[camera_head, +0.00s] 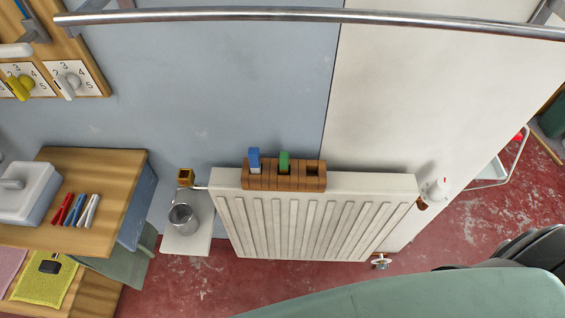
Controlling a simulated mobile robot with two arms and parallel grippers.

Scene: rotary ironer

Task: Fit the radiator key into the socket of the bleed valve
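A white ribbed radiator (305,222) stands against the wall in the middle of the view. At its upper left end a short pipe carries a small brass square piece with a dark opening (185,176), which looks like the bleed valve's socket. A wooden block (262,184) on the radiator's top holds a blue piece (254,160) and a green piece (285,161) upright in slots; its right slot looks empty. I cannot tell whether either piece is the radiator key. Neither of my grippers is in view.
A metal cup (183,217) stands on a white shelf (190,244) below the brass piece. A metal rail (300,15) crosses the top. A green surface (430,297) fills the lower right.

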